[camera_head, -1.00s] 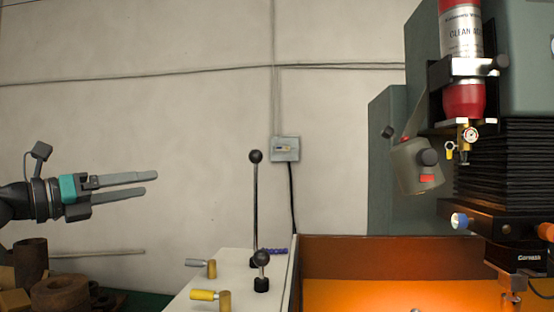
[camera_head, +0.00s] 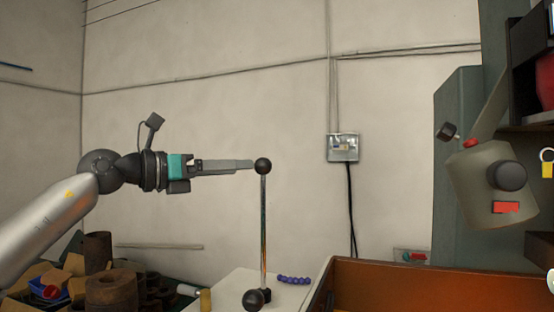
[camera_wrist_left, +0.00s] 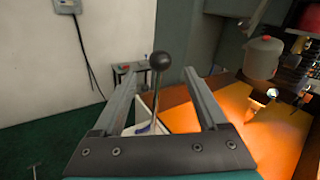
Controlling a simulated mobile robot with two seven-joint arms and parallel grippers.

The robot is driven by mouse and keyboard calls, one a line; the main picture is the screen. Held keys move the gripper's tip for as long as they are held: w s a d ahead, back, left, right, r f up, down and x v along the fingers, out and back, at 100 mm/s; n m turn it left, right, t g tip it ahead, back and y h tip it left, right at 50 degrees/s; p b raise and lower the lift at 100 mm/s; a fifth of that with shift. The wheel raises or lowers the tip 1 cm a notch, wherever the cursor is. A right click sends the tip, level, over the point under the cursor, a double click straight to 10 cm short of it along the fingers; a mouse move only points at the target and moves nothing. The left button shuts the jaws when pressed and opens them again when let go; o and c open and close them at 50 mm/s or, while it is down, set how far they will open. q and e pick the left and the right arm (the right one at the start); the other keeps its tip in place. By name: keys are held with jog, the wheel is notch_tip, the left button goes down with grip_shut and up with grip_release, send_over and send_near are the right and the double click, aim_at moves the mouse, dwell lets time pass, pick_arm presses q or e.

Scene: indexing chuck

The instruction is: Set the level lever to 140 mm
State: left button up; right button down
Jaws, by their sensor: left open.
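The tall lever (camera_head: 263,225) is a thin upright metal rod with a black ball knob (camera_head: 263,166) on top. It stands on a white surface (camera_head: 232,285). My left gripper (camera_head: 246,165) is level with the knob, its fingers pointing right and their tips at the knob's left side. In the left wrist view, the knob (camera_wrist_left: 160,61) appears between the two open fingers near their tips, with a gap on each side. The fingers are empty. No scale or millimetre marking is readable. My right gripper is out of view.
A short black-knobbed lever (camera_head: 256,299) stands at the tall lever's foot. An orange-lined tray (camera_head: 430,285) lies to the right, below a grey machine head (camera_head: 490,185). Brown blocks and cylinders (camera_head: 110,290) are piled at lower left. Clear space surrounds the upper rod.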

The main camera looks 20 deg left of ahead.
aim_at(270, 165)
pick_arm(q)
jog(key=p+x, duration=0.2)
jog(key=x, duration=0.7)
jog(key=shift+d+r+p, duration=0.1)
jog(key=shift+p, duration=0.25)
jog(key=shift+x, duration=0.8)
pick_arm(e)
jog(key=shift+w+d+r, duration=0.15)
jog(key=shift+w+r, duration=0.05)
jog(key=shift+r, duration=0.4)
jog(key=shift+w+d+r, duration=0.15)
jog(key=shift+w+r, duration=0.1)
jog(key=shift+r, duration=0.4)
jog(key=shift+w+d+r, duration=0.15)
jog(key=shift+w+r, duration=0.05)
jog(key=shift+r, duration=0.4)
pick_arm(q)
grip_shut()
